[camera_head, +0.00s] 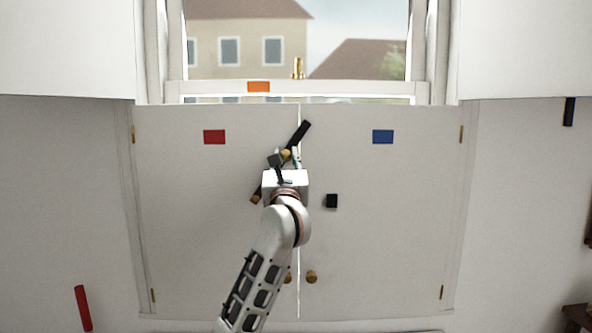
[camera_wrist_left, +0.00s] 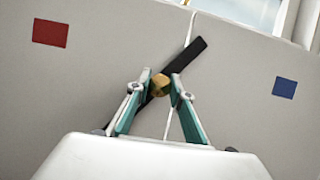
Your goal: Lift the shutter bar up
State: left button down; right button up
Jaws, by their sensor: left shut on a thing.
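The black shutter bar (camera_head: 299,134) lies tilted across the seam of the two closed white shutters, its upper end to the right. Its lower left end has a brass piece (camera_head: 255,198). In the left wrist view the bar (camera_wrist_left: 187,62) slants up to the right. My left gripper (camera_head: 286,157) is in front of the bar's middle. It is shut on the bar's brass knob (camera_wrist_left: 160,84), which sits between the fingertips. My gripper and wrist hide part of the bar. A black bracket (camera_head: 331,201) is on the right shutter, apart from the bar. My right gripper is not in view.
A red patch (camera_head: 214,137) marks the left shutter and a blue patch (camera_head: 383,137) the right. Two brass knobs sit low by the seam, one at its right (camera_head: 311,277). A window with an orange patch (camera_head: 258,87) is above. A red bar (camera_head: 83,308) is at lower left.

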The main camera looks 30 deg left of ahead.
pick_arm(q)
jog(key=s+a+r+n+g+y+b, duration=0.1)
jog(key=a+n, duration=0.1)
jog(key=n, duration=0.1)
jog(key=s+a+r+n+g+y, duration=0.1)
jog(key=s+a+n, duration=0.1)
jog(key=a+n, duration=0.1)
jog(key=s+a+r+n+g+y+b, duration=0.1)
jog(key=s+a+n+g, duration=0.1)
jog(key=n, duration=0.2)
jog(key=shift+a+n+y+b, duration=0.3)
jog(key=shift+a+n+b, duration=0.05)
jog(key=shift+a+n, duration=0.05)
jog(key=shift+s+a+n+g+b, duration=0.15)
jog(key=shift+s+a+n+g, duration=0.1)
jog(key=shift+a+n, duration=0.25)
jog(key=shift+s+a+n+g+b, duration=0.15)
jog(key=shift+s+a+n+g, duration=0.15)
jog(key=shift+n, duration=0.3)
jog(key=shift+a, duration=0.1)
jog(key=c, duration=2)
grip_release()
jog(key=shift+o, duration=1.2)
jog(key=shift+w+a+f, duration=0.2)
jog(key=shift+w+f, duration=0.05)
jog(key=shift+d, duration=0.15)
jog(key=shift+f, duration=0.1)
jog(key=v, duration=1.2)
